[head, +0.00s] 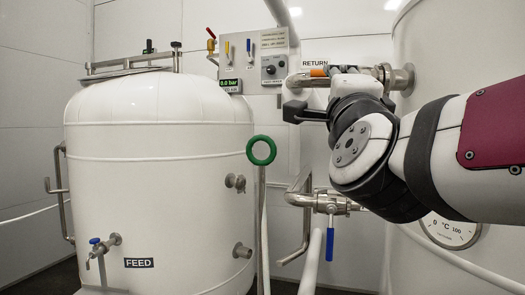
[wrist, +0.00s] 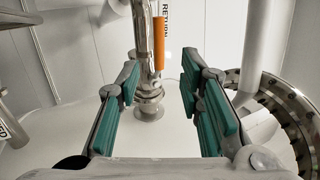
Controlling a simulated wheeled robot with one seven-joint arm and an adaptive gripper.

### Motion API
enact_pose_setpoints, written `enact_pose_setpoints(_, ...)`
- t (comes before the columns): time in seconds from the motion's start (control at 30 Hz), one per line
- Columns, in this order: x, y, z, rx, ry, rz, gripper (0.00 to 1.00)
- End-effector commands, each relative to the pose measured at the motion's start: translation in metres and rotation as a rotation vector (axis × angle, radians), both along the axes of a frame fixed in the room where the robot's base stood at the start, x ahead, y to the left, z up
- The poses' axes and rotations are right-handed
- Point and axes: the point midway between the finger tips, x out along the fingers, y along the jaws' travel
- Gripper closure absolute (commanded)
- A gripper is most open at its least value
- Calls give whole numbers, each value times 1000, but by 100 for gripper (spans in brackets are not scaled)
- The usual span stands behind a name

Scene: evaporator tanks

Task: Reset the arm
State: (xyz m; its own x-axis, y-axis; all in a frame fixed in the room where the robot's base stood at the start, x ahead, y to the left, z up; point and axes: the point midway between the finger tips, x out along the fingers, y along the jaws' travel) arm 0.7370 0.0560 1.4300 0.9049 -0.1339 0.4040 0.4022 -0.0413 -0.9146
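My gripper (wrist: 159,82) shows in the wrist view with its two teal-padded fingers spread wide and nothing held between them. The return pipe (wrist: 144,40) with its orange handle (wrist: 159,43) shows in the gap, beyond the fingertips; I cannot tell the exact distance. In the head view my arm reaches in from the right, bent, with its wrist in front of the return pipework. The orange handle (head: 318,72) lies level there, under the RETURN label (head: 315,63).
The white FEED tank (head: 150,180) fills the left. A green ring handle (head: 261,150), a blue-handled valve (head: 330,243) and a control panel (head: 274,67) stand in the middle.

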Motion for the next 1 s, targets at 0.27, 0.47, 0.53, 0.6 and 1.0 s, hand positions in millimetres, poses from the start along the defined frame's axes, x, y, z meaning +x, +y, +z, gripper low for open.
enact_pose_setpoints(0.27,-3,12,-27,-215,183,45,66)
enact_pose_setpoints(0.47,-30,19,-96,-612,508,146,66)
enact_pose_setpoints(0.53,-47,16,-125,-751,622,193,66)
enact_pose_setpoints(0.6,-68,11,-153,-889,738,247,66)
enact_pose_setpoints(1.0,-232,-48,-267,-1458,1283,654,66)
